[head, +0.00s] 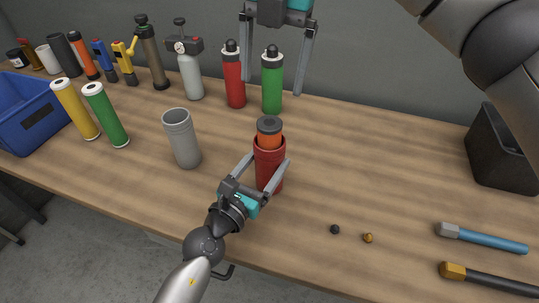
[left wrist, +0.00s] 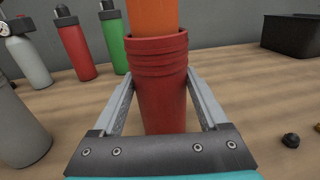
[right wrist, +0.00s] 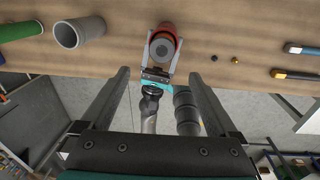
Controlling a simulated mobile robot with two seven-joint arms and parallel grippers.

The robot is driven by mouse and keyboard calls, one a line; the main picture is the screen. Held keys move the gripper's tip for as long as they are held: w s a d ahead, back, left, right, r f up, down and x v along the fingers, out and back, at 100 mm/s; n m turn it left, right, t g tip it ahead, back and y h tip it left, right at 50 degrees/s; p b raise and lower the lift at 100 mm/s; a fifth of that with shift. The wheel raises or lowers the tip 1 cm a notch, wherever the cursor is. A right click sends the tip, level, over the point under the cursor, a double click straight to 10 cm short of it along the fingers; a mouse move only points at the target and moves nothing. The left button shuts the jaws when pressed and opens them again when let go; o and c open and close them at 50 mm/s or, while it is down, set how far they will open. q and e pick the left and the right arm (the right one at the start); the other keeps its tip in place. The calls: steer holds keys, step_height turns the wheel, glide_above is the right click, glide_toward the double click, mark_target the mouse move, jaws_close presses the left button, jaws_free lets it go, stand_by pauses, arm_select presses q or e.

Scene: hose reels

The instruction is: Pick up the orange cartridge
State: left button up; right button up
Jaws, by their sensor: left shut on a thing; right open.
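The orange cartridge (head: 269,141) with a dark grey cap (head: 269,125) stands in a red cup-like holder (head: 268,172) on the wooden table. Its orange body also shows above the holder in the left wrist view (left wrist: 153,17). My left gripper (head: 269,160) is shut on the red holder from the front side. My right gripper (head: 272,87) is open and empty, pointing down above the table beyond the cartridge in the head view. In the right wrist view, the grey cap (right wrist: 163,47) lies ahead between my open fingers. The cartridge's lower part is hidden inside the holder.
A grey empty cup (head: 182,140) stands left of the holder. Red (head: 234,80) and green (head: 272,82) bottles stand behind. A blue crate (head: 30,112) is at far left, a black bin (head: 503,150) at right. Two small knobs and two handled tools lie at front right.

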mark_target(270, 122)
step_height(270, 122, down, 6)
steer(key=n+h, duration=0.1)
steer(key=n, duration=0.2)
steer(key=shift+w+a, duration=0.1)
steer(key=shift+a, duration=0.05)
steer(key=shift+w+f, duration=0.15)
steer(key=shift+f, duration=1.15)
steer(key=shift+w+f, duration=0.1)
steer(key=shift+f, duration=1.2)
jaws_close()
